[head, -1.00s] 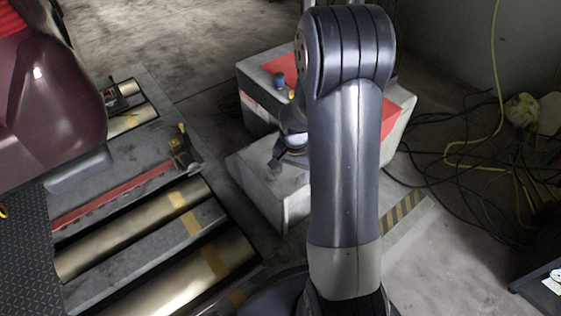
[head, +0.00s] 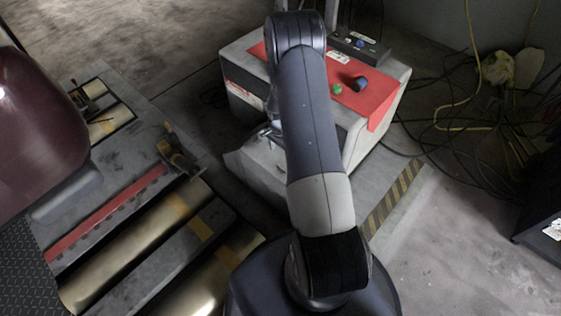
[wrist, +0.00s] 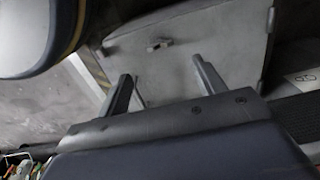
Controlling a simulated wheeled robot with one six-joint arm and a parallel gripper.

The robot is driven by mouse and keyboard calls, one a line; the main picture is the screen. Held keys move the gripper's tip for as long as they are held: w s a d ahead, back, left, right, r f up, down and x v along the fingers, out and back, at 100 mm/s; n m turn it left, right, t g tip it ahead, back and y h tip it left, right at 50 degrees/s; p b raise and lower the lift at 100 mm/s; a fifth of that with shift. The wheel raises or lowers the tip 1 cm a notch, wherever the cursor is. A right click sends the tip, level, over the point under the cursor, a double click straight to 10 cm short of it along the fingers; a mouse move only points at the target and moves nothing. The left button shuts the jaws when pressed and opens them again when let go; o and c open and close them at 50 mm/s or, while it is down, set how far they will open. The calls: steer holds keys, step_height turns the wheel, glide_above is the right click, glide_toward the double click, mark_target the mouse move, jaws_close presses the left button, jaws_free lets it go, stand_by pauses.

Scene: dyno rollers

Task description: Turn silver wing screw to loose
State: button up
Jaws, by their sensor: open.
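A small grey piece (wrist: 158,45), which looks like the silver wing screw, sits on a pale grey panel (wrist: 225,35) in the wrist view. It is blurred and its turn position cannot be told. My gripper (wrist: 162,66) is open and empty, its two fingers apart and pointing towards the panel. The small piece lies beyond the fingertips, roughly between them in the picture, and looks apart from them. In the head view my arm covers most of the gripper, and I cannot make out the screw there.
A grey cabinet with a red top (head: 360,95) and several knobs stands behind my arm. Metal rollers (head: 135,245) and a dark red car body (head: 35,135) are at left. Loose cables (head: 480,150) lie on the floor at right, past a striped edge (head: 395,195).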

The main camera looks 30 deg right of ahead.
mark_target(282, 168)
step_height(282, 168, down, 9)
steer(key=shift+f+b, duration=0.15)
steer(key=shift+b, duration=0.8)
steer(key=shift+s, duration=0.1)
steer(key=c, duration=1)
